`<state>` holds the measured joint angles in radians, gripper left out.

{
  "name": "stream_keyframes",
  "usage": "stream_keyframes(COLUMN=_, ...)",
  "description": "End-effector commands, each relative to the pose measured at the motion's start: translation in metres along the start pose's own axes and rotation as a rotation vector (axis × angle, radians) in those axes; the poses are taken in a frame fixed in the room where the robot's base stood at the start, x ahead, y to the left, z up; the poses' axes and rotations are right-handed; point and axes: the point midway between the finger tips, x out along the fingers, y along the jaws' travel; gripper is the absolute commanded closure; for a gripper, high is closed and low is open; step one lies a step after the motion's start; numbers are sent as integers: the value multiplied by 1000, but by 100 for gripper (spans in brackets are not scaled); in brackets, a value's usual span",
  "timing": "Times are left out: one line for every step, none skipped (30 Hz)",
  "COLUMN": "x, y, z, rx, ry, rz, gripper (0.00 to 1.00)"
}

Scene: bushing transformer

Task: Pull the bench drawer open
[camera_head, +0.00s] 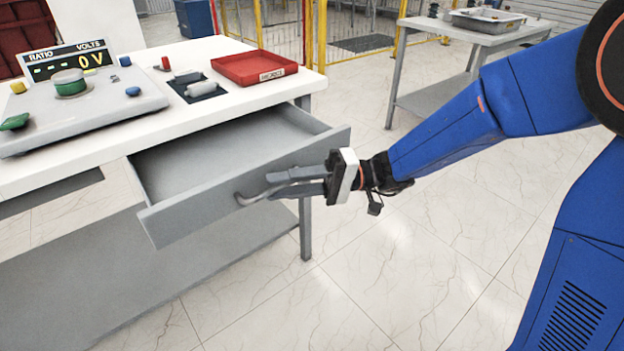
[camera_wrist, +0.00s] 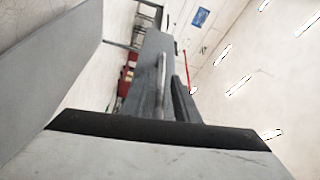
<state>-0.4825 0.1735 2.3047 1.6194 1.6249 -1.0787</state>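The bench drawer (camera_head: 240,182) is pulled out from under the white bench top, and its empty grey inside shows. Its grey bar handle (camera_head: 246,200) runs along the drawer front. My gripper (camera_head: 275,184) reaches in from the right, with its grey fingers at the handle and the drawer front just behind. In the wrist view the fingers (camera_wrist: 166,85) look closed around the pale handle bar. The exact contact is partly hidden by the fingers.
The bench (camera_head: 140,125) carries a voltmeter panel (camera_head: 75,85), a red tray (camera_head: 254,67) and small parts. A grey lower shelf (camera_head: 130,270) lies below the drawer. Another table (camera_head: 470,38) stands at the back right. The tiled floor in front is clear.

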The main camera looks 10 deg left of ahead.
Motion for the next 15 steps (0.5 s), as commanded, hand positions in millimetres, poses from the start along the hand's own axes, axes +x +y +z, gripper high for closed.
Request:
stream_keyframes(x=-5, y=0, z=-1, rx=0, ry=2, rz=0, gripper=72)
stream_keyframes(x=-8, y=0, z=-1, rx=0, ry=3, rz=1, gripper=72)
stream_keyframes(x=-12, y=0, z=-1, rx=0, ry=3, rz=1, gripper=72)
stream_keyframes(x=-16, y=0, z=-1, rx=0, ry=2, rz=0, gripper=72)
stream_keyframes(x=-21, y=0, z=-1, rx=0, ry=3, rz=0, gripper=72)
stream_keyframes(x=-27, y=0, z=-1, rx=0, ry=4, rz=1, gripper=72)
stream_keyframes(x=-32, y=0, z=-1, rx=1, ry=4, rz=1, gripper=72)
stream_keyframes(x=-36, y=0, z=-1, rx=1, ry=4, rz=1, gripper=72)
stream_keyframes(x=-43, y=0, z=-1, rx=0, ry=4, rz=0, gripper=72)
stream_keyframes(x=-48, y=0, z=-1, rx=1, ry=4, rz=0, gripper=72)
stream_keyframes(x=-52, y=1, z=-1, rx=1, ry=4, rz=1, gripper=72)
stream_keyframes(x=-59, y=0, z=-1, rx=1, ry=5, rz=1, gripper=72)
stream_keyframes(x=-63, y=0, z=-1, rx=1, ry=4, rz=0, gripper=72)
stream_keyframes(x=-68, y=0, z=-1, rx=1, ry=4, rz=0, gripper=72)
stream_keyframes(x=-75, y=0, z=-1, rx=1, ry=4, rz=1, gripper=72)
